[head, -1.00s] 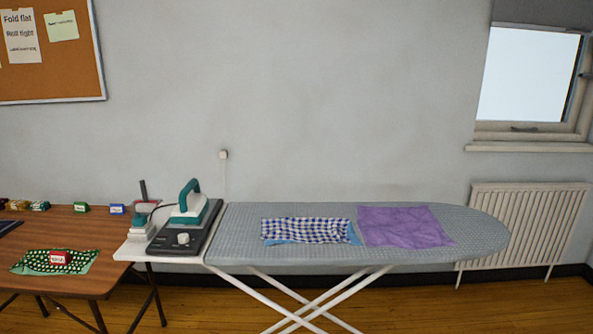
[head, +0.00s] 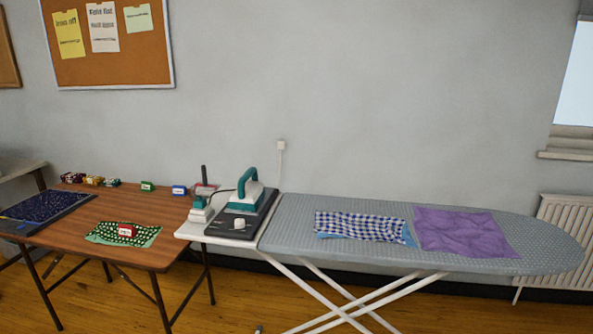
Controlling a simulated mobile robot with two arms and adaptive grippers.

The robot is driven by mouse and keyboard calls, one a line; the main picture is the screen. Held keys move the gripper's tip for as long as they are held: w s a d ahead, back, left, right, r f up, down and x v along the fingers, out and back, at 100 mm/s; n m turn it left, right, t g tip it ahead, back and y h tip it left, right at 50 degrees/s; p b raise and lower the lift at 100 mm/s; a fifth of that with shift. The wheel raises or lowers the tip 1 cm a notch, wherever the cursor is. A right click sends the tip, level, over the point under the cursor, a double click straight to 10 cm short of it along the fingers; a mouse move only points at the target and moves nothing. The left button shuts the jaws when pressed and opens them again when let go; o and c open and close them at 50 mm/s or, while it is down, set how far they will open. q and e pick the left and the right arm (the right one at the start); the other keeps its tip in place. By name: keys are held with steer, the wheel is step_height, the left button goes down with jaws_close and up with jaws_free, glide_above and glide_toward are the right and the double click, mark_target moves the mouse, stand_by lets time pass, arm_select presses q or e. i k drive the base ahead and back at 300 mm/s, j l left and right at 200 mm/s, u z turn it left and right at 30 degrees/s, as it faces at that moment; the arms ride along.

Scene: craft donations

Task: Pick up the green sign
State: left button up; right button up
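A small green sign (head: 148,187) with a pale label stands near the back edge of the brown table (head: 100,248), at the left of the head view. A blue sign (head: 180,190) stands just right of it. A red sign (head: 127,231) sits on a green dotted cloth (head: 103,235) at the table's front. Neither of my grippers shows in the head view.
Several small bundles (head: 94,181) line the table's back left. A dark blue cloth (head: 45,206) lies at its left end. The teal iron (head: 246,192) stands on the ironing board's left end. Checked cloth (head: 360,226) and purple cloth (head: 466,231) lie on the ironing board (head: 290,215).

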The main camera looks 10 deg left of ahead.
mark_target(146, 187)
steer(key=u, duration=1.35)
steer(key=z, duration=0.4)
steer(key=i+j+z, duration=0.15)
steer(key=j+z, duration=0.15)
steer(key=i+j+z, duration=0.15)
steer(key=j+z, duration=0.5)
steer(key=i, duration=0.05)
